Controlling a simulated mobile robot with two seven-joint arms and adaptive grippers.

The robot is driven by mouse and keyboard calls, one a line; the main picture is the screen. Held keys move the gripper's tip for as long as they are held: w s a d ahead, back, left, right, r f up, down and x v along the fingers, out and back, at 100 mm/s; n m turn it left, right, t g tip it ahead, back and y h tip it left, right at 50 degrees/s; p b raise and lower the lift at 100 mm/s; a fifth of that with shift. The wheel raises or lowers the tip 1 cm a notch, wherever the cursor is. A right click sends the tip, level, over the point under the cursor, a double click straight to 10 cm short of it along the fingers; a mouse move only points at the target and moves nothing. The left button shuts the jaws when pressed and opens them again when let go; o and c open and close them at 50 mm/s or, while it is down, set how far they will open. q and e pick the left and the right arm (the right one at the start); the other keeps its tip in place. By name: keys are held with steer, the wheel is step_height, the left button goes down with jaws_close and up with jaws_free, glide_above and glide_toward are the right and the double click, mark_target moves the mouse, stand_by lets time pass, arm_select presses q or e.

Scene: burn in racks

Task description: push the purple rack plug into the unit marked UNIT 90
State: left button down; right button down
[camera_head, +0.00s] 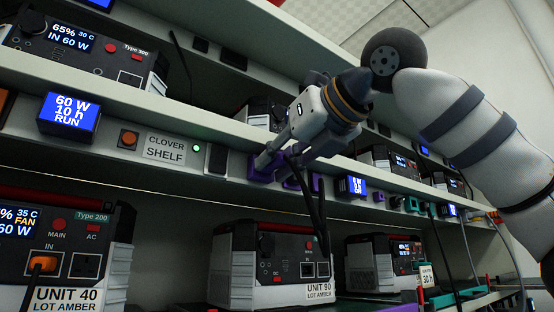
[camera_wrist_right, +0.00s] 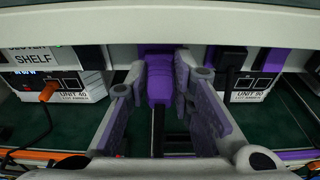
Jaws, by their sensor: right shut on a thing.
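My right gripper (camera_head: 283,163) is at the front edge of the shelf marked CLOVER SHELF. It is shut on the purple rack plug (camera_wrist_right: 160,88), which sits between the two fingers in the right wrist view with its black cable trailing. The plug is against a purple part on the shelf edge; I cannot tell whether it is seated there. UNIT 90 (camera_head: 264,262) stands on the level below the gripper, its IN socket (camera_head: 307,270) on the front, partly behind the hanging cable. UNIT 90 also shows right of the gripper in the wrist view (camera_wrist_right: 245,90). My left gripper is not in view.
UNIT 40 (camera_head: 50,250), with an orange plug (camera_head: 42,263) in its IN socket, stands left of UNIT 90. A lit display (camera_head: 69,113) and an orange button (camera_head: 128,138) are on the shelf edge. Another purple piece (camera_wrist_right: 274,60) is right of the gripper. Cables hang at right.

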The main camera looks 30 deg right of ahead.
mark_target(285, 158)
steer(key=shift+s, duration=0.75)
stand_by(0.8)
steer(key=shift+f+v, duration=0.2)
steer(key=shift+v, duration=0.9)
